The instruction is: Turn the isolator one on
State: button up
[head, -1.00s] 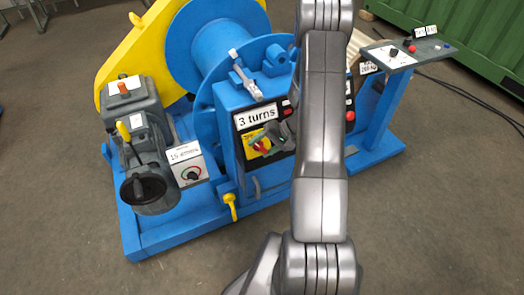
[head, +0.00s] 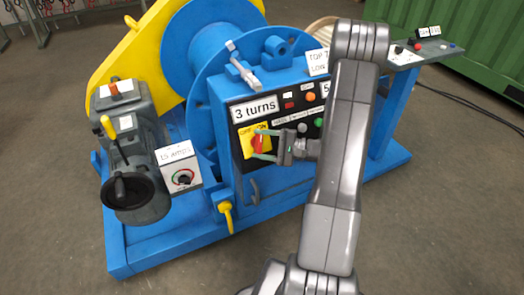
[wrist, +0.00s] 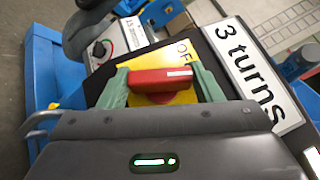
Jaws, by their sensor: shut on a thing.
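The isolator is a red rotary handle (head: 258,143) on a yellow plate (head: 242,146) marked OFF and ON, on the front of the blue machine below the "3 turns" label. In the head view the handle looks roughly upright. My gripper (head: 260,146) reaches it from the right, with one green finger above and one below. In the wrist view the red handle (wrist: 160,78) lies between both green fingers, shut on its two ends. A white mark shows on the handle's right part. The OFF label is visible beyond it; ON is hidden there.
The dark panel (head: 291,122) carries other buttons and lamps close to my gripper. A grey motor unit (head: 130,140) with a yellow lever and black handwheel stands left. A small knob box (head: 180,170) and a yellow valve handle (head: 226,215) are nearby.

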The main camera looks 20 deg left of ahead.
jog(key=m+t+y+b, duration=0.1)
jog(key=m+t, duration=0.1)
jog(key=m, duration=0.1)
jog(key=m+t+y+b, duration=0.2)
jog(key=m, duration=0.1)
jog(key=shift+s+f, duration=0.15)
jog(key=shift+f, duration=0.05)
jog(key=shift+m+t+y, duration=0.3)
jog(key=shift+t, duration=0.1)
jog(key=o, duration=1)
jog(key=v, duration=1.3)
jog(key=shift+d+f, duration=0.1)
jog(key=shift+d, duration=0.3)
